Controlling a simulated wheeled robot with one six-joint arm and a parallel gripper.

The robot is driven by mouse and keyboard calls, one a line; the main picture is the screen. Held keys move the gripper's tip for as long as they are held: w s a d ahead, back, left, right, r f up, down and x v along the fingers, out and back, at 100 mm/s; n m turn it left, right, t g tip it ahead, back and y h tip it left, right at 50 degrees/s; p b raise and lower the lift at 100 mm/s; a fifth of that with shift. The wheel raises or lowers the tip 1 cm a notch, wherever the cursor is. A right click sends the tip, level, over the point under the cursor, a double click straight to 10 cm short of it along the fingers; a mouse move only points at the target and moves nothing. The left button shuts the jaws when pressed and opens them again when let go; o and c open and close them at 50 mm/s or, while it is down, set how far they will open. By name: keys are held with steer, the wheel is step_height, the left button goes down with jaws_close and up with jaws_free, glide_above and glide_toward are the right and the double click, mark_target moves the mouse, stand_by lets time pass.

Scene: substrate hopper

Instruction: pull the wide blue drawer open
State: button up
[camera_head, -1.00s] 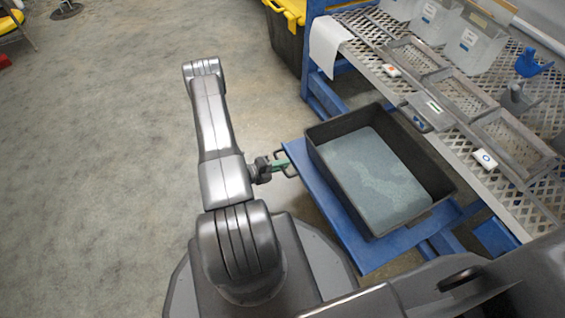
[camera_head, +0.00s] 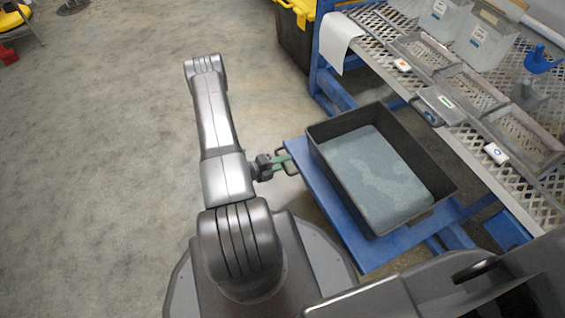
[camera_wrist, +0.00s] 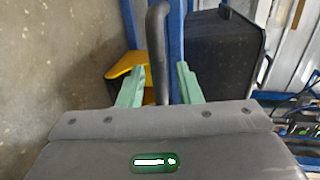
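The wide blue drawer (camera_head: 352,233) sticks well out from under the rack in the head view, with a black tub (camera_head: 447,192) on it. Its dark handle (camera_head: 292,160) is on the drawer's left front edge. My gripper (camera_head: 277,163) is at this handle. In the wrist view, the green fingers of my gripper (camera_wrist: 160,82) stand on both sides of the handle (camera_wrist: 158,45), close to it. The handle's lower part is hidden behind the gripper body. The drawer moves along with the gripper, so it is shut on the handle.
Grey-blue material (camera_head: 375,180) lies in the tub. The mesh shelf (camera_head: 385,73) above carries trays and clear bins. A black bin with a yellow lid (camera_head: 292,35) stands beyond the rack. The concrete floor (camera_head: 100,160) on the left is clear.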

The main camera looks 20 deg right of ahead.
steer(key=p+v, duration=0.3)
steer(key=v, duration=1)
steer(key=shift+a+p, duration=0.35)
steer(key=shift+a, duration=0.05)
stand_by(0.4)
steer(key=shift+b+x, duration=1.85)
steer(key=shift+x, duration=5)
steer(key=shift+r, duration=0.15)
